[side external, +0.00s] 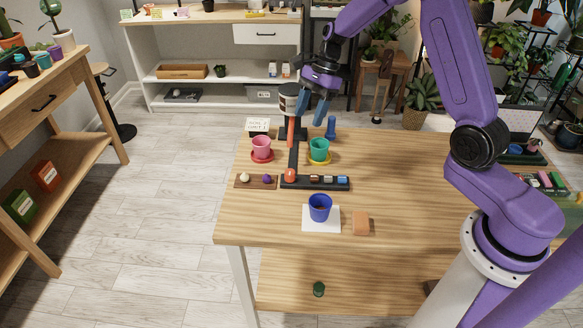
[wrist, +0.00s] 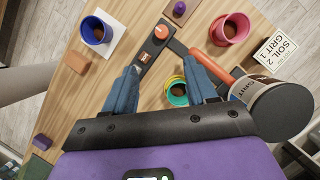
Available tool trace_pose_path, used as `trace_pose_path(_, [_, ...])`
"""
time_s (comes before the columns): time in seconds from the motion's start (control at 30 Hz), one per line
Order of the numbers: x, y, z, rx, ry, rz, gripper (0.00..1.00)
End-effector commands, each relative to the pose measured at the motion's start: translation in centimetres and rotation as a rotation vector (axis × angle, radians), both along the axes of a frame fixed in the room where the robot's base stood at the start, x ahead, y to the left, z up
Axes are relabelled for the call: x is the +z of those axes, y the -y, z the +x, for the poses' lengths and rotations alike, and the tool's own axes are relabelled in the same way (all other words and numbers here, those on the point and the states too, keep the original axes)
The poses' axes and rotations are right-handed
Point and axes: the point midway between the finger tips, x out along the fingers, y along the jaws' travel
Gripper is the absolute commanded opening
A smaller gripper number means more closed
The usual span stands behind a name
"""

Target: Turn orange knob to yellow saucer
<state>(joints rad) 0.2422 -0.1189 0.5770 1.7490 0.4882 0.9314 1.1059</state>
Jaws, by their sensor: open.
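The orange knob (side external: 290,175) sits at the left end of a black bar (side external: 331,183); it shows in the wrist view (wrist: 161,32) too. A black arm runs from the knob toward the back, to an orange tube (side external: 291,131) by the grit container (wrist: 285,108). The yellow saucer (side external: 327,161) lies under a teal pot (side external: 319,148), right of that arm. A pink pot (side external: 262,147) stands on a red saucer (side external: 262,158) on the left. My gripper (side external: 311,110) is open and empty, above and behind the knob; its blue fingers (wrist: 164,62) partly hide the teal pot.
A blue pot (side external: 319,207) on a white mat and an orange-brown block (side external: 361,223) stand in front. A brown strip (side external: 256,182) with a white and a purple knob lies left of the bar. A lettered card (side external: 258,126) stands behind. The table's right half is mostly clear.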

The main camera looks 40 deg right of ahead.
Motion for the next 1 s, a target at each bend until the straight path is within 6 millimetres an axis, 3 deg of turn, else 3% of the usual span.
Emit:
trace_pose_path(0.27, [-2.0,-0.4,0.2,-0.024,-0.009,0.005,0.57])
trace_pose_path(1.0, [-14.2,-5.5,0.1,-0.021,-0.006,0.003,0.57])
